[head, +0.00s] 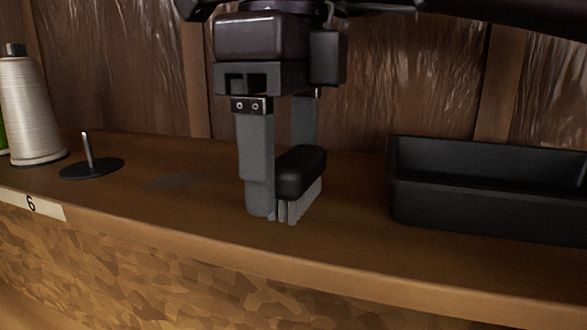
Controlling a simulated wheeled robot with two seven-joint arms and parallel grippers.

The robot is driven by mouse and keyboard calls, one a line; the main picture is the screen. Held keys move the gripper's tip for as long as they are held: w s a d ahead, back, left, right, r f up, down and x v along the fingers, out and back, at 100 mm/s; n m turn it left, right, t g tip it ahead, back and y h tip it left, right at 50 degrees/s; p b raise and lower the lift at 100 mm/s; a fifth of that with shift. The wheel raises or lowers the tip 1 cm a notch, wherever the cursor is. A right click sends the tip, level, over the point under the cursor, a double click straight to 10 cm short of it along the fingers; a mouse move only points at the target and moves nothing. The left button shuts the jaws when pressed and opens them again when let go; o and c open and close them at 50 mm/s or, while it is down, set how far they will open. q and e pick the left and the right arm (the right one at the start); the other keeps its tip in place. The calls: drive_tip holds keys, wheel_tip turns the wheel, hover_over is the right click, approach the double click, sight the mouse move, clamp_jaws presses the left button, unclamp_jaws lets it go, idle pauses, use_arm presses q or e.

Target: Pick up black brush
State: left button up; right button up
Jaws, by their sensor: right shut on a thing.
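The black brush (301,172) has a dark rounded back and grey bristles pointing down. It is in the middle of the head view, at the wooden shelf. My right gripper (281,190) points straight down and is shut on the brush, with the near finger at its left end and the far finger behind it. The bristle tips are at or just above the shelf top; I cannot tell whether they touch. The far fingertip is hidden behind the brush. My left gripper is not in view.
A black open bin (480,205) stands on the shelf (190,215) at the right. A black disc with an upright peg (91,167) and a cream thread cone (32,112) are at the left. A label "6" (32,205) marks the front edge. A wooden wall (400,80) is behind.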

sight(285, 153)
wheel_tip(285, 153, up, 8)
drive_tip(key=p, duration=0.2)
drive_tip(key=shift+p, duration=0.35)
drive_tip(key=shift+s+r, duration=0.1)
drive_tip(key=shift+r, duration=0.9)
drive_tip(key=o, duration=0.6)
drive_tip(key=shift+c, duration=0.2)
drive_tip(key=c, duration=0.4)
drive_tip(key=shift+o, duration=0.2)
